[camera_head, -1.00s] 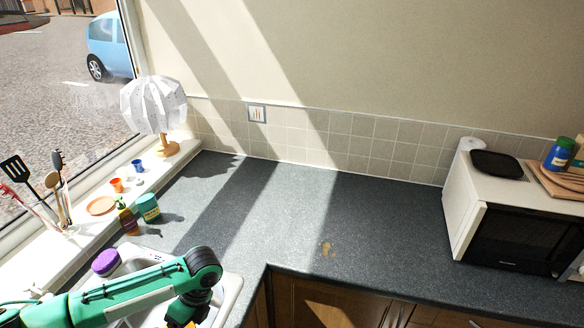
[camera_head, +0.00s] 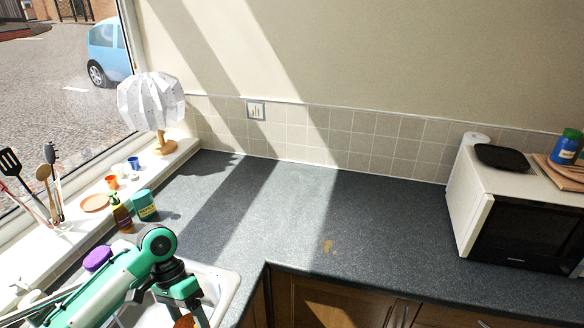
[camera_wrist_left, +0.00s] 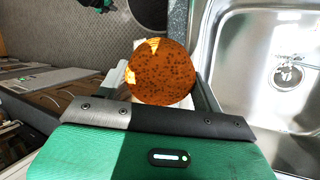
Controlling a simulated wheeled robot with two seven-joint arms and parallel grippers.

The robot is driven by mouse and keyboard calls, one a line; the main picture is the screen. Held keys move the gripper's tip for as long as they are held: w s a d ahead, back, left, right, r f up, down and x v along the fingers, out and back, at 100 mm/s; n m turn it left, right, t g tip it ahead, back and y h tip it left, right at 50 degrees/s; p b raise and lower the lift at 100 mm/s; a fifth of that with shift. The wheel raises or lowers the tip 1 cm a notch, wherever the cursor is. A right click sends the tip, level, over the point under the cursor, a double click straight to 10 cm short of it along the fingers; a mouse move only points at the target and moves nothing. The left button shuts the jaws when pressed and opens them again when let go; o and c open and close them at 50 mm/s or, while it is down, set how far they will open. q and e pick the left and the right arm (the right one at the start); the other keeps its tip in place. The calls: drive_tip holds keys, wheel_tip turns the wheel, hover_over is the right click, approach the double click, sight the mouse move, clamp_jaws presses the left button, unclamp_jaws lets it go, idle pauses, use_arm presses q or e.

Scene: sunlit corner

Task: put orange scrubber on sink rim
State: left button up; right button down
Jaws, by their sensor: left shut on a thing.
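The orange scrubber (camera_wrist_left: 160,76) is round, dark-speckled, and has bright sunlit patches in the left wrist view. My left gripper (camera_wrist_left: 163,88) is shut on it. In the head view my left gripper (camera_head: 187,308) hangs pointing down over the sink, and only a small part of the scrubber (camera_head: 184,321) shows at the bottom edge. The sink rim (camera_head: 231,288) is pale and shows to the right of the gripper. In the left wrist view the metal sink basin (camera_wrist_left: 250,40) with its drain lies right of the scrubber.
A purple-topped item (camera_head: 97,258), a soap bottle (camera_head: 121,215) and a teal tin (camera_head: 145,206) stand by the sink's back left. A lamp (camera_head: 152,103) stands on the sill. A microwave (camera_head: 520,225) is at right.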

use_arm(q)
drive_tip(key=n, duration=0.1)
drive_tip(key=n+t+h+b, duration=0.1)
drive_tip(key=r+n, duration=0.1)
drive_tip(key=n, duration=0.1)
drive_tip(key=shift+s+d, duration=0.2)
drive_tip(key=shift+d, duration=0.1)
drive_tip(key=shift+d+r+n+t+h+b, duration=0.1)
drive_tip(key=shift+r+n+t+h+b, duration=0.45)
drive_tip(key=shift+n, duration=0.55)
